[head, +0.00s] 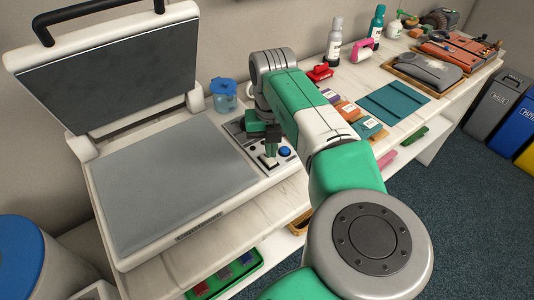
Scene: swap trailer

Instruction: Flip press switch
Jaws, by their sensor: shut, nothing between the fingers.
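The press (175,182) stands open at the left, with its grey lower plate lying flat and its upper lid (120,70) raised and tilted back. Its control panel (258,154) is at the right side of the plate and carries a round blue button (285,152). My gripper (271,160) points down just above or at the panel, left of the blue button. It is shut with nothing held. The switch itself is too small or too hidden by the fingers to make out, and I cannot tell whether the fingertips touch the panel.
A blue-lidded jar (223,96) stands behind the panel. A red stapler-like item (320,73), bottles (334,42) and teal sheets (394,103) lie along the bench to the right. A green tray (228,277) is on the shelf below. Bins (495,103) stand at far right.

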